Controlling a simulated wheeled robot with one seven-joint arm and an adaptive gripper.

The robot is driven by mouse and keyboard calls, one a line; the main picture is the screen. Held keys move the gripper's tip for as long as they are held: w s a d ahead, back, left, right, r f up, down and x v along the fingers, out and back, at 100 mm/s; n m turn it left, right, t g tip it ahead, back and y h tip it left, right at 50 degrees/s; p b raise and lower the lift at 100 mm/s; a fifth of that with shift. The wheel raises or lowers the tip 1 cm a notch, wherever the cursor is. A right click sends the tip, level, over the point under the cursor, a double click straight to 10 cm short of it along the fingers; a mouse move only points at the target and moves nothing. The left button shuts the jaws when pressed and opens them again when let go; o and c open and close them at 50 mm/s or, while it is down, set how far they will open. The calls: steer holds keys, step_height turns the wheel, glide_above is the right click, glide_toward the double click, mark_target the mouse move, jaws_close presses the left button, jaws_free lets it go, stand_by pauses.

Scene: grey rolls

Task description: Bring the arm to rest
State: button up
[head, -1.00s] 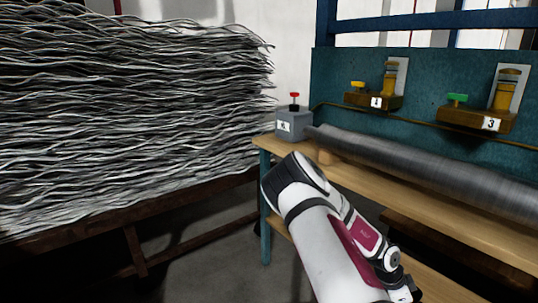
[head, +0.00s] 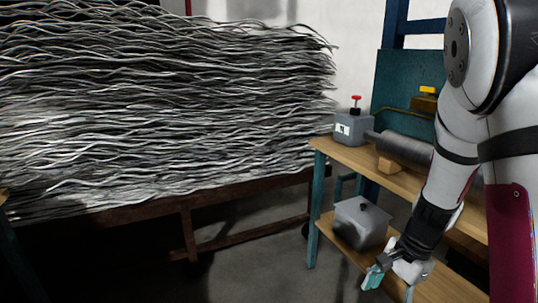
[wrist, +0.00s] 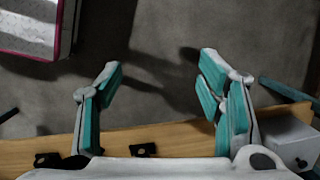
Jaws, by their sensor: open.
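My arm comes down from the upper right of the head view, bent, with its end low. My gripper (head: 373,278) is at the bottom, in front of the workbench's lower shelf (head: 335,238) and to the lower right of a grey lidded box (head: 360,222) on that shelf. In the wrist view my gripper (wrist: 160,75) is open, its two teal-padded fingers wide apart with only grey floor between them. It holds nothing. A grey box (wrist: 290,138) shows just right of the right finger.
The bench top (head: 405,178) bears a grey box with a red knob (head: 352,128) and a long grey roll (head: 405,149). A rack of wavy grey sheets (head: 160,120) fills the left. Floor (head: 250,264) between rack and bench is clear.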

steer(key=s+a+r+n+y, duration=0.1)
steer(key=s+a+r+n, duration=0.75)
steer(key=s+r, duration=0.5)
steer(key=s+r+n+h, duration=0.2)
steer(key=s+r+n, duration=0.1)
steer(key=s, duration=0.3)
steer(key=s+r+n+h, duration=0.1)
steer(key=s+r+n, duration=0.15)
steer(key=s, duration=0.45)
step_height(320, 180, up, 26)
steer(key=t+p, duration=0.4)
steer(key=p, duration=2.1)
steer(key=shift+d+r+n, duration=0.15)
steer(key=shift+r+n, duration=0.1)
steer(key=shift+n, duration=0.05)
